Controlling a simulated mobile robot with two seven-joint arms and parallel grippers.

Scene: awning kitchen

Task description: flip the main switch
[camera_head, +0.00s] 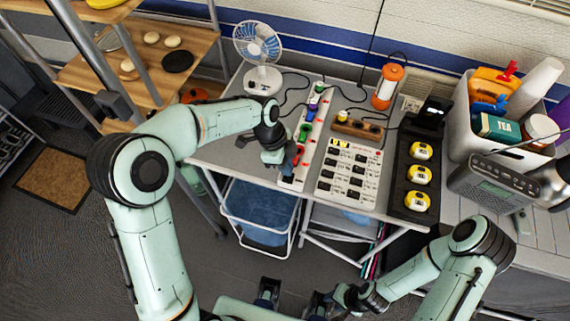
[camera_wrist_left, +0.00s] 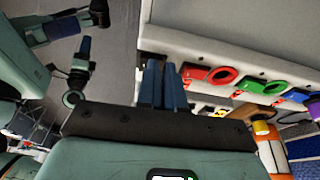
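A white power strip (camera_head: 312,122) with coloured plugs lies on the table, left of a white panel of black switches or sockets. In the left wrist view a red plug (camera_wrist_left: 203,75) and a green plug (camera_wrist_left: 258,85) show along the strip. My left gripper (camera_head: 281,160) is over the near end of the strip, beside the red plug. Its blue fingers (camera_wrist_left: 162,84) are together, with nothing seen between them. I cannot clearly make out the main switch; the gripper may cover part of the strip's end. My right gripper (camera_head: 330,299) is low in front of the table; its fingers are unclear.
The white panel (camera_head: 349,172) and a black tray (camera_head: 416,165) with several yellow tape measures lie to the right. A fan (camera_head: 259,52) stands at the back left. Cables run behind the strip. A blue-filled basket (camera_head: 259,214) is below the table.

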